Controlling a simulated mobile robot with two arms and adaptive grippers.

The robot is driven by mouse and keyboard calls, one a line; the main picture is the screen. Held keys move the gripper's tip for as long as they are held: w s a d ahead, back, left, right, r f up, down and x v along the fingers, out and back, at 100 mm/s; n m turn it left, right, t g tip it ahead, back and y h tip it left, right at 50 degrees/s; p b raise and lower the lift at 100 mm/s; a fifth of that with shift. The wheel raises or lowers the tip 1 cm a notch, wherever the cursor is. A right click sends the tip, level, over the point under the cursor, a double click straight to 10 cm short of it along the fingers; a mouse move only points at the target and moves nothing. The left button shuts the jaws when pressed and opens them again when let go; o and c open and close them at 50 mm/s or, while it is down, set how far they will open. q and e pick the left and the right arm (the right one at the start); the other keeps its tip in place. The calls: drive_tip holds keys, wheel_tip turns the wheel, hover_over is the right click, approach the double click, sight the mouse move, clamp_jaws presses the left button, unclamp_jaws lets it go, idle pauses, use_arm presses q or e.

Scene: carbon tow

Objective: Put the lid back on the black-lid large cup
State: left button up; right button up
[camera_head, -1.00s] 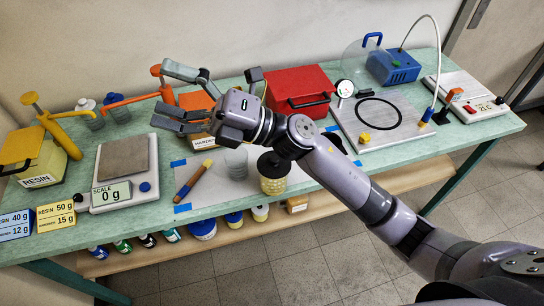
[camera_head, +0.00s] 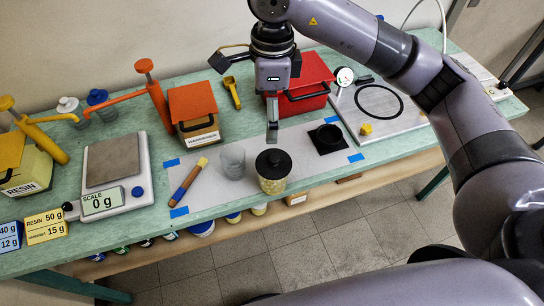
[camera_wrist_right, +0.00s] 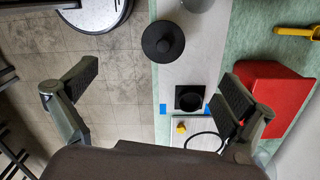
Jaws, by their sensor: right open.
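A cup with pale yellow contents (camera_head: 272,184) stands on the light work mat near the table's front edge. A round black lid with a knob (camera_head: 273,160) sits on top of it; the lid also shows from above in the wrist view (camera_wrist_right: 163,42). My right gripper (camera_head: 272,128) points down, just behind and above this cup. It is open and empty, its fingers wide apart in the wrist view (camera_wrist_right: 160,78). In the head view, one finger hides the other. My left gripper is not in view.
A clear cup (camera_head: 232,161) and a brush (camera_head: 188,182) are left of the lidded cup. A black square with a round black part (camera_head: 327,139) lies to the right. A red box (camera_head: 311,82) stands behind; a scale (camera_head: 115,163) is further left.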

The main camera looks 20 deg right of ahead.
drive_tip(key=shift+w+d+r+h, duration=0.15)
drive_tip(key=shift+d+r+h, duration=0.15)
drive_tip(key=shift+d, duration=0.3)
drive_tip(key=p, duration=0.4)
hover_over(274, 158)
wheel_tip(274, 158, down, 12)
drive_tip(key=shift+r, duration=0.2)
drive_tip(key=shift+f, duration=0.4)
